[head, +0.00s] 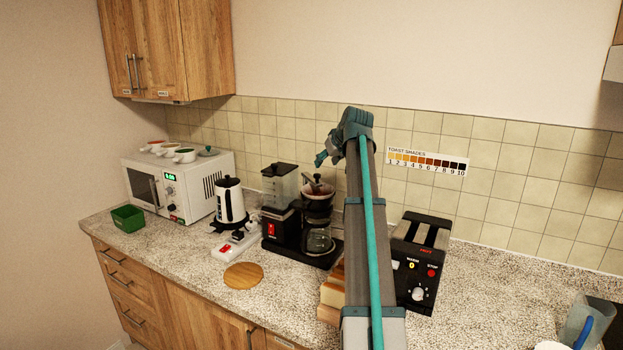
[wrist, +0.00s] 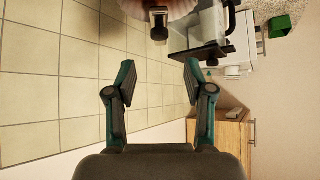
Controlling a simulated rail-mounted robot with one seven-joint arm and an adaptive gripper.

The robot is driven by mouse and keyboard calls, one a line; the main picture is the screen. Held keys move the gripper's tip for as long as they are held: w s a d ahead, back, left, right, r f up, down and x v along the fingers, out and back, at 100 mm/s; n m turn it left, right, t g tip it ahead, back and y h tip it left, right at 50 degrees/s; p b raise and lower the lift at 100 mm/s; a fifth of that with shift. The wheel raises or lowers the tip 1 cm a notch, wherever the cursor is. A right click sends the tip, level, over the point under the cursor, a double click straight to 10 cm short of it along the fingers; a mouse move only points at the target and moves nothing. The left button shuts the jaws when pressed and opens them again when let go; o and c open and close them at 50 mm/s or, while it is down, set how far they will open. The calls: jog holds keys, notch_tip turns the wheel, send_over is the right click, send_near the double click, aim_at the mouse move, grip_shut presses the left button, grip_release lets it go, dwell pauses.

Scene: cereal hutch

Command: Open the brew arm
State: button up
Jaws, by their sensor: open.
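The coffee maker (head: 290,222) is black, with a clear water tank (head: 279,184), a brew basket (head: 317,197) and a glass carafe (head: 319,239) below it. A dark and metal part, apparently the brew arm (head: 316,182), sits above the basket; its exact position is hard to tell. My gripper (head: 322,158) is above and close to it, apart from it as far as I can see. In the wrist view my gripper (wrist: 158,82) is open and empty. The pale basket rim and a black-and-metal piece (wrist: 158,22) show beyond the fingertips, beside the clear tank (wrist: 208,22).
A toaster (head: 421,262) stands right of my arm, with bread (head: 331,292) partly hidden by it. A white kettle (head: 230,201), microwave (head: 181,187) and green box (head: 127,218) stand left. A round board (head: 243,276) lies in front. The tiled wall (head: 470,205) is behind.

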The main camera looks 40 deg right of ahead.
aim_at(317, 174)
jog(key=p+x, duration=0.3)
jog(key=x, duration=0.7)
jog(key=shift+w+f, duration=0.15)
jog(key=shift+f, duration=0.05)
grip_shut()
